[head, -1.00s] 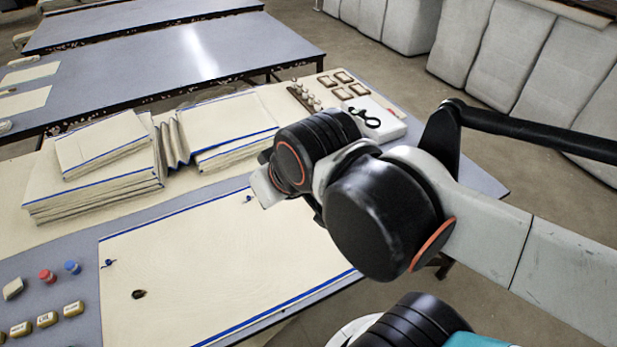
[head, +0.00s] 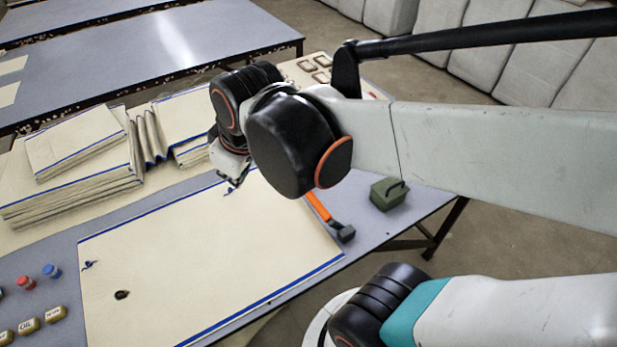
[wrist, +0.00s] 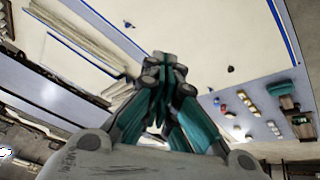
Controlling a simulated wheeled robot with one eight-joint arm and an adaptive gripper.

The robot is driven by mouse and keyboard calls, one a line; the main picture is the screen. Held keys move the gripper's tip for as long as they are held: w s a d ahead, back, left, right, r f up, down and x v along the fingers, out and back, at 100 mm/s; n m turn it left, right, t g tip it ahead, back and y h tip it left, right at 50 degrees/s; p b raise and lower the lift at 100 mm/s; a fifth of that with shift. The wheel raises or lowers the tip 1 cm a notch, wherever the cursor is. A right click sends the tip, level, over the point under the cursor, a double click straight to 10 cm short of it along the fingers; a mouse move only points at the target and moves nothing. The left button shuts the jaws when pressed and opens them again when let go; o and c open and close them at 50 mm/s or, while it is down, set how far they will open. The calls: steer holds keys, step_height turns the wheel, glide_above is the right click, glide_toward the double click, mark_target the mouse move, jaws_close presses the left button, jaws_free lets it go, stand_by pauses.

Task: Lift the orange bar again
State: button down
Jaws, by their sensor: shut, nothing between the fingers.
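An orange bar (head: 318,206) with a dark block at its near end lies at the right edge of the cream cloth (head: 200,260). Its far end is hidden behind my arm. My gripper (head: 234,186) is over the far edge of the cloth, left of the bar and apart from it. In the wrist view my gripper (wrist: 166,58) has its fingers together with nothing between them, pointing over the cloth. I do not see the orange bar in the wrist view.
A green box (head: 389,193) with a dark handle stands right of the bar. Folded cloth stacks (head: 75,165) lie at the back left. Small bottles (head: 38,280) and labelled pots stand at the left. A dark spot (head: 122,295) shows on the cloth.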

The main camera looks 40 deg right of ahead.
steer(key=w+d+f+n+g+h, duration=0.1)
steer(key=w+d+f+n+g, duration=0.2)
steer(key=d+f+n, duration=0.45)
steer(key=w+d+f+n+g+h, duration=0.1)
steer(key=w+d+f+n+g, duration=0.3)
steer(key=d+f, duration=0.6)
steer(key=shift+n+t, duration=0.55)
steer(key=shift+t, duration=0.25)
steer(key=d+f+b, duration=0.1)
steer(key=d+f, duration=0.1)
steer(key=s+d+f+b, duration=0.1)
steer(key=d+f+b, duration=0.1)
steer(key=f, duration=0.1)
steer(key=s+d+f+b, duration=0.1)
steer(key=d+f, duration=0.1)
steer(key=shift+d+f+b, duration=0.25)
steer(key=shift+f+b, duration=0.1)
steer(key=shift+f, duration=0.05)
steer(key=shift+d, duration=0.65)
